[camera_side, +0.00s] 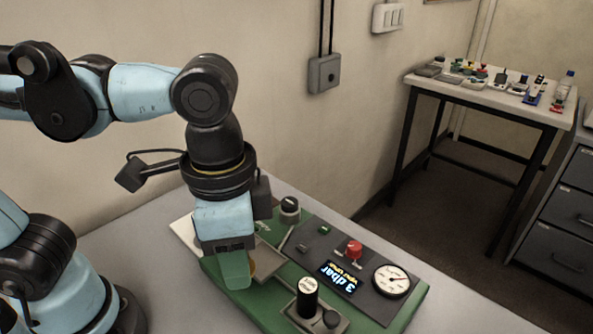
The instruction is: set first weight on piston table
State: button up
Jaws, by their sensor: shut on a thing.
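My gripper (236,272) points down over the left part of the green base board (412,304), beside a shallow tray (268,258). Its green finger hides most of what is between the jaws; only a small brass-coloured sliver (252,268) shows at its right edge, and it looks like a weight. The jaws are shut on it. I cannot tell whether it touches the tray. A black upright cylinder (307,304) with a pale round top (308,285) stands to the right at the front of the board; the top looks bare and is apart from my gripper.
A dark panel holds a red knob (354,249), a lit display (338,278) and a round dial gauge (391,281). A black knob (289,205) stands at the back, and a small dark knob (331,319) beside the cylinder. A cluttered side table (490,97) is far off.

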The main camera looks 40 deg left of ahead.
send_over(261, 260)
notch_tip(261, 260, down, 6)
jog(key=shift+r, duration=0.15)
jog(key=shift+f, duration=2.05)
jog(key=shift+f, duration=0.3)
jog(key=o, duration=1.1)
